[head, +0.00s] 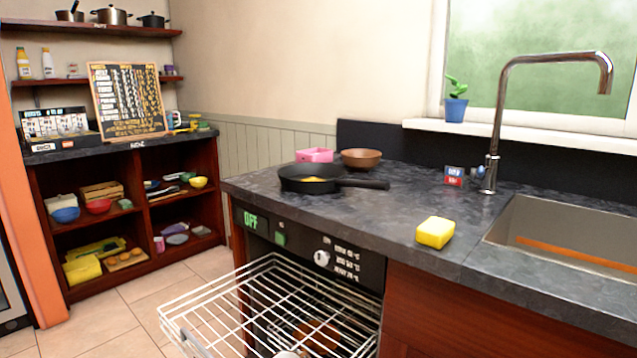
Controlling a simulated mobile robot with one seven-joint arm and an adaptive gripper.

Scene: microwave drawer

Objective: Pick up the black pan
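The black pan (312,181) rests flat on the dark stone countertop, near its left end. Its black handle (364,183) points to the right. Something small and yellow (314,178) lies inside the pan. The pan stands clear on the counter, with nothing on top of it apart from the yellow thing. My gripper is not in view.
A pink container (315,155) and a brown bowl (361,158) stand just behind the pan. A yellow sponge (435,232) lies near the front edge. A sink (570,230) and tall tap (498,130) are at right. Below, a white wire rack (235,295) juts out.

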